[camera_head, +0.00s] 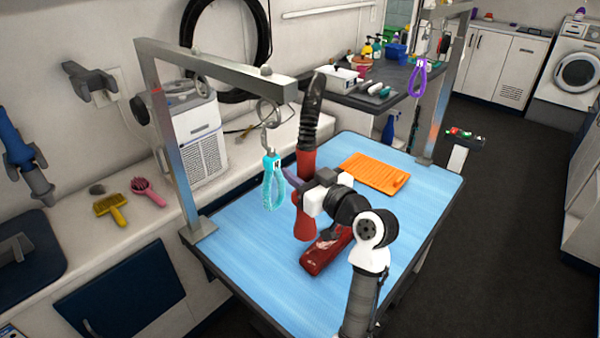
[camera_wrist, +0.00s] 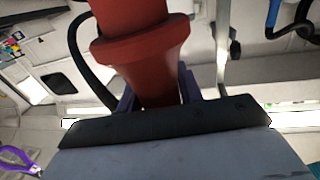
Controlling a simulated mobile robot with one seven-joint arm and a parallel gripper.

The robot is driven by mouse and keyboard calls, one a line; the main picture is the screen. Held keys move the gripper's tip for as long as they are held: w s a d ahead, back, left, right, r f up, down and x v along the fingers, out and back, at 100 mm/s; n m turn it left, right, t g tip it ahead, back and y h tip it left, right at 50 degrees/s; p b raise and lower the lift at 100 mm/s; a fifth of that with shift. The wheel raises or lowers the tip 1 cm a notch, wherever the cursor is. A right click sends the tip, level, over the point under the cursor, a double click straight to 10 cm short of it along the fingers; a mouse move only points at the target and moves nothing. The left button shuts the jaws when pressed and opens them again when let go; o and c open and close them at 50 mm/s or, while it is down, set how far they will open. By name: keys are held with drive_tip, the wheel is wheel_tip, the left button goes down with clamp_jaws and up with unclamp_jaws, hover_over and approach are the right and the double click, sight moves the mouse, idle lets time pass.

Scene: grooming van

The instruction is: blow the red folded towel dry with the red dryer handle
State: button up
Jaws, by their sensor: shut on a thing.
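The red dryer handle (camera_head: 306,185) is held upright above the blue table, with a black ribbed hose rising from its top. It fills the upper middle of the wrist view (camera_wrist: 145,50). My gripper (camera_head: 297,187) is shut on it; the purple fingers (camera_wrist: 158,90) sit on both sides of the handle in the wrist view. The handle's flared lower end points down, beside and a little left of the red folded towel (camera_head: 322,254). The towel lies on the table, partly hidden by my arm. I cannot tell the exact height of the nozzle above the table.
The blue grooming table (camera_head: 255,280) has an orange mat (camera_head: 375,174) at its far side. A metal frame (camera_head: 215,65) arches over it, with a cyan loop (camera_head: 272,185) hanging close left of the handle. A purple loop (camera_head: 418,78) hangs farther back. The table's near left is clear.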

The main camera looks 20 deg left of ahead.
drive_tip(key=shift+w+d+r+b, duration=0.1)
drive_tip(key=shift+w+d+b, duration=0.25)
drive_tip(key=shift+w, duration=0.65)
drive_tip(key=shift+w+d+b, duration=0.2)
drive_tip(key=shift+w+d, duration=0.25)
drive_tip(key=shift+w, duration=0.55)
drive_tip(key=shift+a, duration=0.1)
idle(0.3)
